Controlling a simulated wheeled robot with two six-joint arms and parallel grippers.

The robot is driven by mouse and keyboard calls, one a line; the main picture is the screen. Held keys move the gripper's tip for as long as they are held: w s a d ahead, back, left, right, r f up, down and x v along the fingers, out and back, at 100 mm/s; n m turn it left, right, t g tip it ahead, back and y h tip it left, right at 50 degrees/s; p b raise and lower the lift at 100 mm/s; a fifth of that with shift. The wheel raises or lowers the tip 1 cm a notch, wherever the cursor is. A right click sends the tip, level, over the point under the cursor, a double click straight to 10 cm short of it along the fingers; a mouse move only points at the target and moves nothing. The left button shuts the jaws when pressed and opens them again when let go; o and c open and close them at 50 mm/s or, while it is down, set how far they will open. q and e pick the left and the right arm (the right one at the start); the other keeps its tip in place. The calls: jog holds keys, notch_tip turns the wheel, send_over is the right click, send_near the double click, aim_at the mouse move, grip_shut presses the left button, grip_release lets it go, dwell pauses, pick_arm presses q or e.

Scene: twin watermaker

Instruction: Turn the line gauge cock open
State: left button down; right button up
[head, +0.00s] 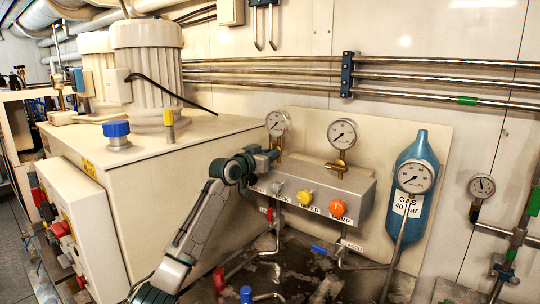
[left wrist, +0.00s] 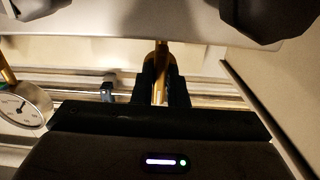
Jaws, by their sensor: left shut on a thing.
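The line gauge (head: 276,123) has a white dial and stands on a brass stem at the left end of the grey valve block (head: 350,190). My left gripper (head: 272,154) reaches in from the left at the stem below this gauge, and hides most of the cock there. In the left wrist view my two dark fingers (left wrist: 162,88) stand on either side of a brass stem (left wrist: 161,60) and are shut on it. The cock's handle position cannot be made out. My right gripper is not in view.
A second gauge (head: 342,133) on a brass cock stands to the right on the block; it also seems to show in the left wrist view (left wrist: 25,105). Yellow (head: 305,198) and orange (head: 338,208) knobs are on the block's front. A blue gas bottle (head: 424,160) hangs further right.

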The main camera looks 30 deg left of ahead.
pick_arm(q)
jog(key=shift+f, duration=0.1)
jog(key=c, duration=1.4)
grip_release()
jog(key=shift+c, duration=0.2)
jog(key=shift+s, duration=0.3)
jog(key=s+b, duration=0.3)
jog(key=s, duration=0.7)
jog(key=shift+a+b, duration=0.4)
jog(key=shift+s, duration=0.1)
